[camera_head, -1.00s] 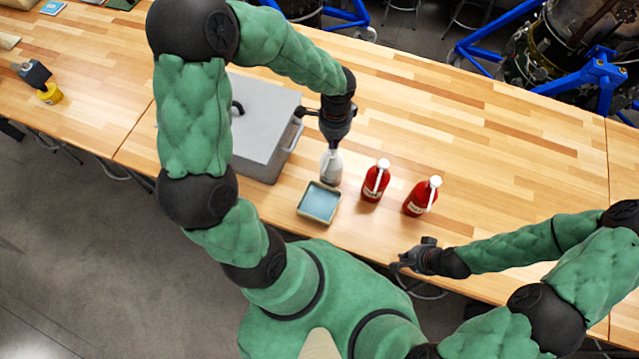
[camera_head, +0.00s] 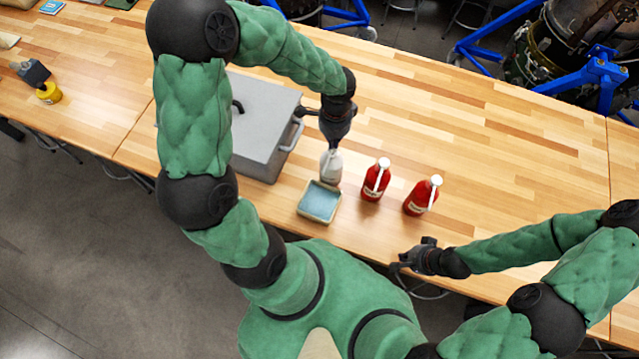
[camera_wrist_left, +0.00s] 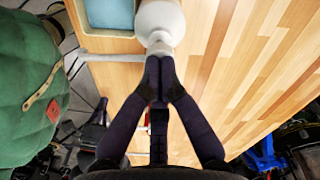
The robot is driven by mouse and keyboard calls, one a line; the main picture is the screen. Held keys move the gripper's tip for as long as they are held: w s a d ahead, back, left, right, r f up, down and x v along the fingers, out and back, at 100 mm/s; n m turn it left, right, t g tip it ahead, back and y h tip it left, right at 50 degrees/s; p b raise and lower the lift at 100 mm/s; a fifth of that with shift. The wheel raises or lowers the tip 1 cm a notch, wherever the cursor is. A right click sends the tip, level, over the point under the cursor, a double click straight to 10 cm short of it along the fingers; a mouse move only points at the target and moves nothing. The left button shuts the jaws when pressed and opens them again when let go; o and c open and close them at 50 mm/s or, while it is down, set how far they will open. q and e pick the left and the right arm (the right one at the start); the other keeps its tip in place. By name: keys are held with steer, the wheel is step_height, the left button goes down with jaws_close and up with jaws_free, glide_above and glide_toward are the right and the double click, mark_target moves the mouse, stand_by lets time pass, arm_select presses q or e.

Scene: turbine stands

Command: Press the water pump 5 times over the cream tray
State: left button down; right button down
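A whitish pump bottle (camera_head: 331,168) stands upright on the table, just behind the cream tray (camera_head: 306,215), which has a blue inside. In the left wrist view the bottle's pale body (camera_wrist_left: 160,18) and the tray (camera_wrist_left: 110,33) show at the top. My left gripper (camera_head: 334,146) points down over the bottle's top. In the left wrist view its fingertips (camera_wrist_left: 159,68) are together, at the pump head (camera_wrist_left: 159,47); whether they press on it I cannot tell. My right gripper (camera_head: 402,262) is low by the table's front edge, away from the bottles; its opening is unclear.
Two red bottles with white pumps, one nearer (camera_head: 375,180) and one farther right (camera_head: 422,196), stand right of the pump bottle. A grey lidded box (camera_head: 262,125) stands left of it. The table is clear at right. A yellow bottle (camera_head: 48,93) is far left.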

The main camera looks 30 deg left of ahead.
arm_select(q)
steer(key=shift+f+b, duration=0.45)
steer(key=shift+f, duration=0.25)
arm_select(e)
steer(key=shift+f, duration=0.55)
arm_select(q)
steer(key=shift+r, duration=0.1)
arm_select(e)
steer(key=shift+r, duration=0.1)
arm_select(q)
steer(key=shift+s+r, duration=0.1)
steer(key=shift+r+p, duration=0.85)
steer(key=shift+r, duration=0.1)
arm_select(e)
steer(key=shift+r, duration=0.75)
